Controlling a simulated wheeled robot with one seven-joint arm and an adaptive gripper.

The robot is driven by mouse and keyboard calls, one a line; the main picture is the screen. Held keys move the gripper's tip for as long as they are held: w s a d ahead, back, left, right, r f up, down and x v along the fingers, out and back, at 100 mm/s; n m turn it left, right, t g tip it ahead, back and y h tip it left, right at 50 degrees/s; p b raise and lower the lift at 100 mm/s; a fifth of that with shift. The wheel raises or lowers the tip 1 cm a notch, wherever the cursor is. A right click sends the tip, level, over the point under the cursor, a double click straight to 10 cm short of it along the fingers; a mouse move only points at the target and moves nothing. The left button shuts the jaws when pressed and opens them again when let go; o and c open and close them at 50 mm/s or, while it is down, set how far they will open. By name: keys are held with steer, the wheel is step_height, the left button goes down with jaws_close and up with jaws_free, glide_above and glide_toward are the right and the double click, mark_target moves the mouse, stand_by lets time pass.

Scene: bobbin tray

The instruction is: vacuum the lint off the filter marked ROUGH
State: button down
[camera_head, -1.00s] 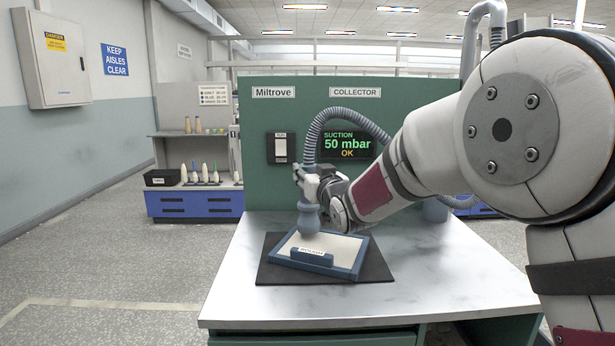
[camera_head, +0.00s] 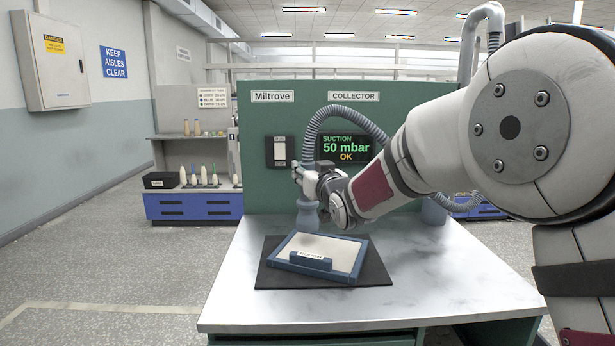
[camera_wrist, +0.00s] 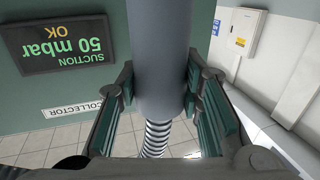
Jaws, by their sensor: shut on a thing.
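A blue-framed filter (camera_head: 338,252) with a pale screen lies on a dark mat (camera_head: 374,272) on the white table. The label on its front handle (camera_head: 310,258) is too small to read. My gripper (camera_head: 307,182) is shut on the grey-blue vacuum nozzle (camera_head: 308,214). The nozzle hangs upright at the back left edge of the filter; whether it touches the filter is hard to tell. In the wrist view the nozzle's grey tube (camera_wrist: 158,60) stands between my two finger pads. The screen looks clean, without visible lint.
A ribbed hose (camera_head: 347,112) loops from the nozzle in front of the green panel (camera_head: 262,190). The display (camera_head: 345,147) reads suction 50 mbar, OK. A switch plate (camera_head: 280,152) is on the panel. The table's right side (camera_head: 460,275) is clear.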

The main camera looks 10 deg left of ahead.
steer(key=shift+r+p, duration=0.6)
steer(key=shift+r, duration=1.65)
steer(key=shift+d, duration=0.1)
